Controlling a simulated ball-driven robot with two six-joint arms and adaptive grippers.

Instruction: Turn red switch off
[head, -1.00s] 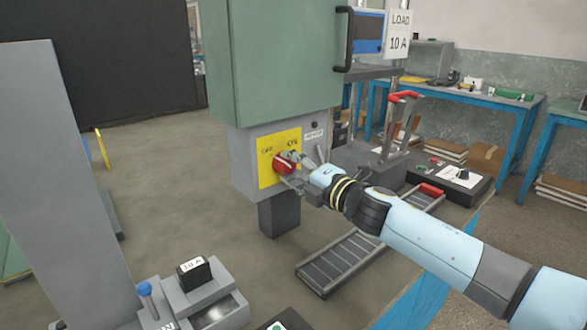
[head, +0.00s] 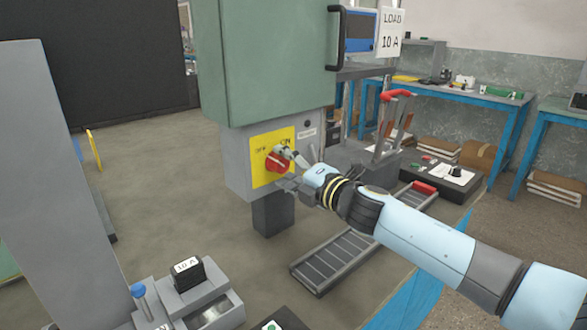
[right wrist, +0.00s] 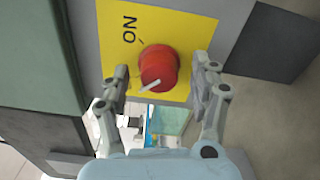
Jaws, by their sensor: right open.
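The red switch (head: 275,162) is a round red knob on a yellow plate (head: 262,177) marked OFF on the left and ON on the right. The plate is on the grey box under the green cabinet. In the right wrist view the red switch (right wrist: 158,68) sits between my open fingers, with a white mark on its edge; which label it points at I cannot tell. My right gripper (head: 287,170) is open at the knob, one finger on each side; contact is not clear. The ON label (right wrist: 130,29) shows sideways there; OFF is out of that view. My left gripper is not in view.
The green cabinet (head: 265,60) overhangs the switch plate. A black handle (head: 337,45) sticks out at its right edge. A 10 A block (head: 187,270) stands at the front left.

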